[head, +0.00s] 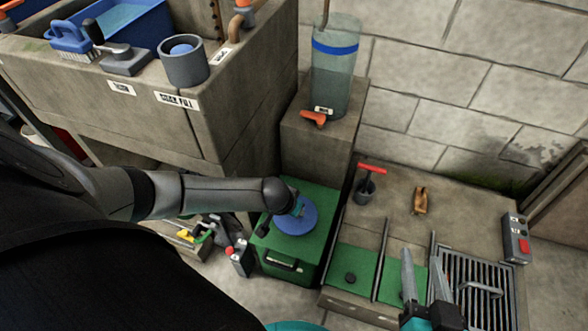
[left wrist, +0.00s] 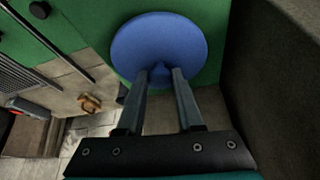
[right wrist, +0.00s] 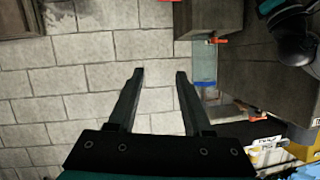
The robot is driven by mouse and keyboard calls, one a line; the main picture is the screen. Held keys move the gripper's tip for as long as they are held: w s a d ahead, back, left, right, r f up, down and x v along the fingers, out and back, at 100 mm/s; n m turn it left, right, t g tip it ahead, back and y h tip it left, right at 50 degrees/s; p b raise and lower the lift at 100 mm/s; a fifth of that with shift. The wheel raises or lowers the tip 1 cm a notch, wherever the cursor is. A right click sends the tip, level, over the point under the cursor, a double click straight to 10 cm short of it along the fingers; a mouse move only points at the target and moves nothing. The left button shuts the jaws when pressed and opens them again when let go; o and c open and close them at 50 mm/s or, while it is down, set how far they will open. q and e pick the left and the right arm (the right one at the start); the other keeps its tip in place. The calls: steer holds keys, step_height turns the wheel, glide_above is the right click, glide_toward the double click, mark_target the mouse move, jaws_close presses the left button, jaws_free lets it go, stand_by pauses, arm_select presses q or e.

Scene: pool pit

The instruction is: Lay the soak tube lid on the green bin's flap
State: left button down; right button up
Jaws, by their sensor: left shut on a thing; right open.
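The soak tube lid, a round blue disc (head: 297,217), is at the top of the green bin (head: 300,260) in the head view. My left gripper (head: 298,207) is shut on a small grip at its middle. In the left wrist view the blue lid (left wrist: 160,40) lies flat between me and the bin's green flap (left wrist: 215,20); I cannot tell whether they touch. Part of the flap is hidden by the lid and my arm. My right gripper (head: 422,262) is open and empty, in front of the drain grate; its fingers also show in the right wrist view (right wrist: 158,75).
A clear tube with a blue band (head: 335,70) stands on a concrete block behind the bin, an orange handle (head: 313,117) beside it. A trough (head: 225,95) holds a grey cup (head: 184,65) on its rim. A low ledge with green panels (head: 350,275) lies right of the bin.

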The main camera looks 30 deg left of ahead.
arm_select(q)
steer(key=shift+f+b, duration=0.3)
steer(key=shift+f, duration=0.85)
arm_select(e)
steer(key=shift+s+a+r+t+y, duration=0.25)
steer(key=shift+a+r+t, duration=0.15)
steer(key=shift+t, duration=0.25)
steer(key=shift+s+a+r+t+y, duration=0.15)
steer(key=shift+a+r+t+y, duration=0.2)
steer(key=shift+t, duration=0.3)
arm_select(q)
steer(key=shift+f, duration=0.15)
steer(key=c, duration=0.5)
jaws_free()
steer(key=shift+c, duration=0.2)
arm_select(e)
steer(key=shift+r, duration=0.1)
